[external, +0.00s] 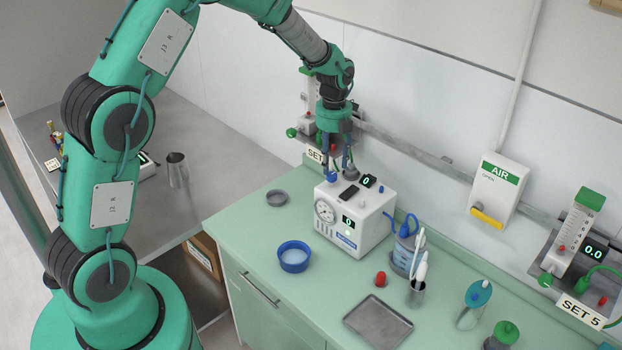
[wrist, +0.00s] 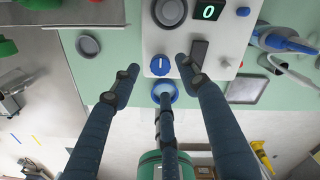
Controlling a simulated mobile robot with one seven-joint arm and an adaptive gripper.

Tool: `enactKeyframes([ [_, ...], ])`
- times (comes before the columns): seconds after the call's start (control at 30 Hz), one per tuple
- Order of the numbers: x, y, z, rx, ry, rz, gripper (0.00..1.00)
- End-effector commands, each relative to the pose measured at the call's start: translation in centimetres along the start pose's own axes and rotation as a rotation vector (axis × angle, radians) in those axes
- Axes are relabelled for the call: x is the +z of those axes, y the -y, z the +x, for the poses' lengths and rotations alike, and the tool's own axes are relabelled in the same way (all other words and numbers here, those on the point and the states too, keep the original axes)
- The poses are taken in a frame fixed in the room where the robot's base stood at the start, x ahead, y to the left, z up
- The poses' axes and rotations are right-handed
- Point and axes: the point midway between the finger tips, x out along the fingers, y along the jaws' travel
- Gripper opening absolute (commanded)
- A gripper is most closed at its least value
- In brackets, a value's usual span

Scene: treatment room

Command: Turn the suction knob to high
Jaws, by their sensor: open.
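The suction unit (external: 338,241) is a white box with a round gauge (external: 325,211) and a lit display (external: 347,222) on its front; a second display (external: 366,181) reading 0 is on top. In the wrist view its top (wrist: 228,55) carries a blue knob (wrist: 160,65) with a white pointer line. What the pointer is set to cannot be read. My gripper (external: 338,168) is over the left part of the top, pointing down. In the wrist view the open fingers of my gripper (wrist: 157,74) spread around the knob; contact cannot be told. In the external view fingers and knob overlap.
The top also has a black switch (wrist: 200,52), a grey round part (wrist: 170,12) and a blue button (wrist: 243,12). A blue bowl (external: 294,257), grey dish (external: 277,198), suction jar (external: 405,250), red-capped item (external: 380,279) and metal tray (external: 378,322) stand around the unit. A wall rail runs behind.

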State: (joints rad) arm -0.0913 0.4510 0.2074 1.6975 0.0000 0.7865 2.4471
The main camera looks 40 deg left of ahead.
Motion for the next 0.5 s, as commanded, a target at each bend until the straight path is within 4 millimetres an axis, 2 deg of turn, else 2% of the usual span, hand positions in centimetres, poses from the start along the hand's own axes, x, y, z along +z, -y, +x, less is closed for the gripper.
enactKeyframes([
  [0.2, 0.0, 0.0, 2.8, 0.0, 0.0, 0.0, 0.45],
  [0.5, 0.0, 0.0, 4.2, 0.0, 0.001, 0.0, 0.45],
])
